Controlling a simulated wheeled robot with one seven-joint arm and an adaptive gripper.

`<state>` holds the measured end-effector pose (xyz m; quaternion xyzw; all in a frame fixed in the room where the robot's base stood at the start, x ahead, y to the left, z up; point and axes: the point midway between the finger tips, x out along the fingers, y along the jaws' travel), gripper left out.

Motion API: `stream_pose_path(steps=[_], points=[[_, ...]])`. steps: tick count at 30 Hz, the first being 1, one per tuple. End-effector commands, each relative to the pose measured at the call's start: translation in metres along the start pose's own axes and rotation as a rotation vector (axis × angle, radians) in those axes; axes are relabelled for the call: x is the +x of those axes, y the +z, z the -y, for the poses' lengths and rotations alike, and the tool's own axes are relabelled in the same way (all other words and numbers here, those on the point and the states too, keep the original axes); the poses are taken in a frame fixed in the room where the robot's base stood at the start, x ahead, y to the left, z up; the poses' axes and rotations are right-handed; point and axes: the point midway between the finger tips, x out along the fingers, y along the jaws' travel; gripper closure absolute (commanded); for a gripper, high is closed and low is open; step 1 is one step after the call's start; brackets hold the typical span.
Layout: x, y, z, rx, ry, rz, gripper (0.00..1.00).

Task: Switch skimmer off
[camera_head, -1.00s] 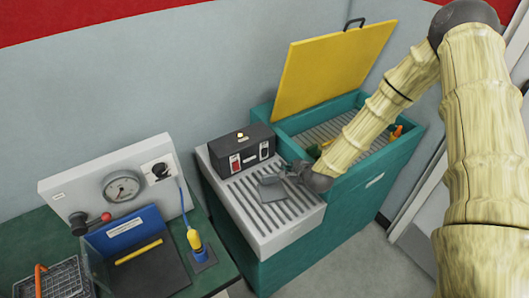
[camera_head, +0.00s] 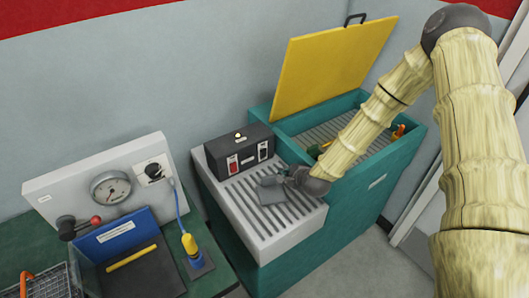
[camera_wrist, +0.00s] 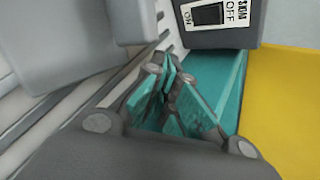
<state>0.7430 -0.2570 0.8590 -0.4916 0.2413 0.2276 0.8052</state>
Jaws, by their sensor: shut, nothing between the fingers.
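The black control box (camera_head: 239,150) stands at the back of the grey slatted drainboard. It carries a red switch (camera_head: 232,163) on the left and a dark one on the right. In the wrist view a black rocker switch (camera_wrist: 207,14) is labelled SKIM, with ON on its left and OFF on its right; which side is pressed I cannot tell. My gripper (camera_head: 270,182) is low over the drainboard, in front of the box and apart from it. In the wrist view its teal-padded fingers (camera_wrist: 168,74) are shut and empty, just below the box's face.
The slatted drainboard (camera_head: 250,214) adjoins a teal tank (camera_head: 340,215) with a raised yellow lid (camera_head: 330,68). My forearm crosses above the tank. A grey flat piece (camera_head: 272,195) shows beside my gripper. A gauge panel (camera_head: 60,190) and blue tray stand left.

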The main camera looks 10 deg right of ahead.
Motion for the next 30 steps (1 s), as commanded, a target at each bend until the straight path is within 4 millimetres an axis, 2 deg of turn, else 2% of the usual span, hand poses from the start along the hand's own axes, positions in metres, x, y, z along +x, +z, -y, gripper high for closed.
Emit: stream_pose_path(steps=[18, 30], points=[[0.047, 0.033, 0.032, 0.001, 0.0, 0.001, 1.0], [0.058, 0.043, 0.042, 0.0, 0.001, 0.001, 1.0]])
